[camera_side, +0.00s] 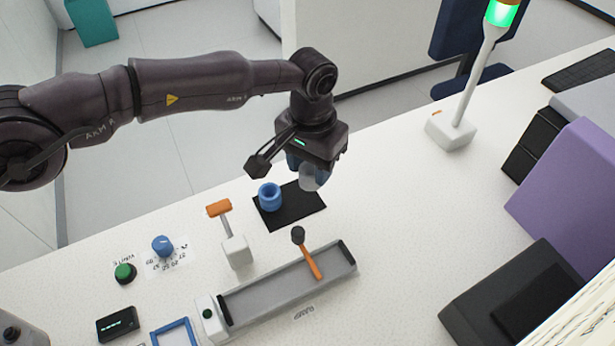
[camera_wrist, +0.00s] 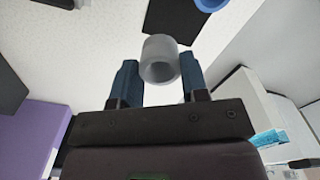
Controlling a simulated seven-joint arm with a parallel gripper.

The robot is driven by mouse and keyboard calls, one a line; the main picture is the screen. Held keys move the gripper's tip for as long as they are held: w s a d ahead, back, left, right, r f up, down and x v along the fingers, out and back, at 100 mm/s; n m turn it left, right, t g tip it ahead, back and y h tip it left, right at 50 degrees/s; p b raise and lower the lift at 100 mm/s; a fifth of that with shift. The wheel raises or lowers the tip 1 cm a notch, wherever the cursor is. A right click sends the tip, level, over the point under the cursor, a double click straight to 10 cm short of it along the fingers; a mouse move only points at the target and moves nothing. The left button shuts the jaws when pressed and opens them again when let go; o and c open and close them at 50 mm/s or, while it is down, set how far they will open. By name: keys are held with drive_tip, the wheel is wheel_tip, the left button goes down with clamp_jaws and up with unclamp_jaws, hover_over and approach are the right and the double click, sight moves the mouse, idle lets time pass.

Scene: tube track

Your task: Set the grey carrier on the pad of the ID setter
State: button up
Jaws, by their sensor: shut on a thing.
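The grey carrier (camera_side: 310,179), a short hollow cup-like ring, is held between the fingers of my gripper (camera_side: 307,173), above the black mat. In the wrist view the carrier (camera_wrist: 159,58) sits between the two blue fingers of my gripper (camera_wrist: 160,78), with its open end facing the camera. At the front left, a blue knob (camera_side: 162,245) stands on a numbered label beside a green button (camera_side: 124,272). Below them are a black display box (camera_side: 117,324) and a blue square frame (camera_side: 175,333), which may be the ID setter's pad. No readable label confirms this.
A blue carrier (camera_side: 269,197) stands on the black mat (camera_side: 296,209). An orange-topped lever (camera_side: 219,208) on a white block and a long grey track (camera_side: 270,297), with an orange-handled piece (camera_side: 312,262), stand toward the front. A signal light (camera_side: 465,90) stands behind right.

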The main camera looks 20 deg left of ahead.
drive_tip(key=r, duration=0.1)
drive_tip(key=d+r, duration=0.1)
drive_tip(key=r, duration=0.1)
drive_tip(key=shift+s+d, duration=0.2)
drive_tip(key=shift+s, duration=0.2)
drive_tip(key=s+a+r+m, duration=0.1)
drive_tip(key=s+r+m, duration=0.15)
drive_tip(key=s, duration=1.15)
drive_tip(key=s+a+f+m, duration=0.1)
drive_tip(key=s+a+f, duration=0.1)
drive_tip(key=s+a, duration=0.2)
drive_tip(key=s+a+f+m, duration=0.1)
drive_tip(key=s+a+f, duration=0.1)
drive_tip(key=s+a, duration=0.2)
drive_tip(key=s+a+f+m, duration=0.1)
drive_tip(key=s+a+f, duration=0.1)
drive_tip(key=s+a, duration=0.2)
drive_tip(key=shift+s+m, duration=0.25)
drive_tip(key=shift+s, duration=1.3)
drive_tip(key=shift+w+d+f, duration=0.1)
drive_tip(key=shift+d, duration=0.05)
drive_tip(key=shift+f, duration=2.3)
drive_tip(key=shift+f, duration=0.15)
